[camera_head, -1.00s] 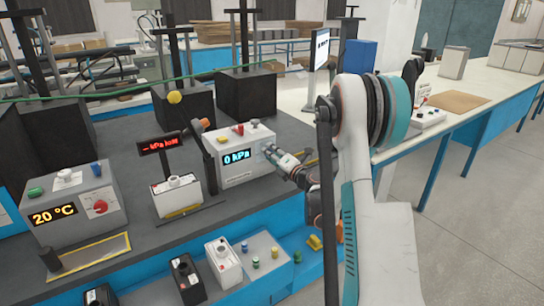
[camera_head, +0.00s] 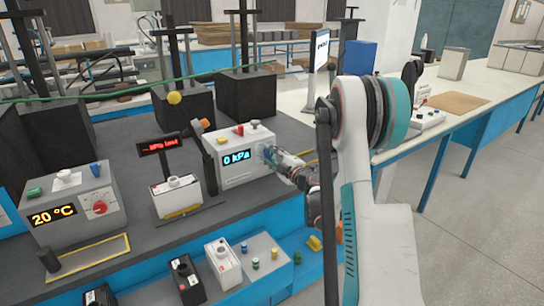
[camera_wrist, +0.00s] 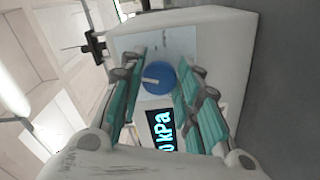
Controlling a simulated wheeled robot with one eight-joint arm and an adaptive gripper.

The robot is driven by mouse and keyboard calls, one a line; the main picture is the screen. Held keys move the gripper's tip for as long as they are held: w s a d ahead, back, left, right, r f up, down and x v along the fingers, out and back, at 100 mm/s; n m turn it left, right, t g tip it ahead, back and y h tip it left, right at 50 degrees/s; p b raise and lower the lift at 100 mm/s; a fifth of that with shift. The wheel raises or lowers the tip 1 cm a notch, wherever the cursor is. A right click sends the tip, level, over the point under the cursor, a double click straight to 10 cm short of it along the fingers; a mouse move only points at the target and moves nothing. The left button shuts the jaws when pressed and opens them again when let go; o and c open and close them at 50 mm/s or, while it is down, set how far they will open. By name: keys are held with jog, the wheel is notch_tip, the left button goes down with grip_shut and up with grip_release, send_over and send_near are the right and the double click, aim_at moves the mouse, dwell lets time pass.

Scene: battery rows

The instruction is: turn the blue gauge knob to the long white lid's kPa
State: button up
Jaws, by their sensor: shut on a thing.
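The blue gauge knob (camera_wrist: 158,78) sits on the front panel of a white box (camera_head: 225,172) whose display (camera_head: 236,157) reads "0 kPa". A white pointer line shows on the knob's face. My gripper (camera_wrist: 160,82) is shut on the knob, with one teal-padded finger on each side of it in the wrist view. In the head view my gripper (camera_head: 272,155) is at the right end of the box's front and mostly covers the knob. I cannot tell which thing is the long white lid.
A small red-lettered display (camera_head: 160,144), blurred, stands over a white unit (camera_head: 178,196) left of the gauge box. A box reading "20 °C" (camera_head: 72,200) stands farther left. Boxes and small coloured-capped items (camera_head: 255,262) are on the lower blue shelf in front.

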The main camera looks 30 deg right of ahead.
jog(key=shift+m, duration=0.6)
jog(key=o, duration=1)
jog(key=shift+d+f, duration=0.1)
jog(key=shift+o, duration=0.2)
jog(key=shift+s, duration=0.1)
jog(key=s, duration=1.1)
jog(key=shift+s, duration=0.4)
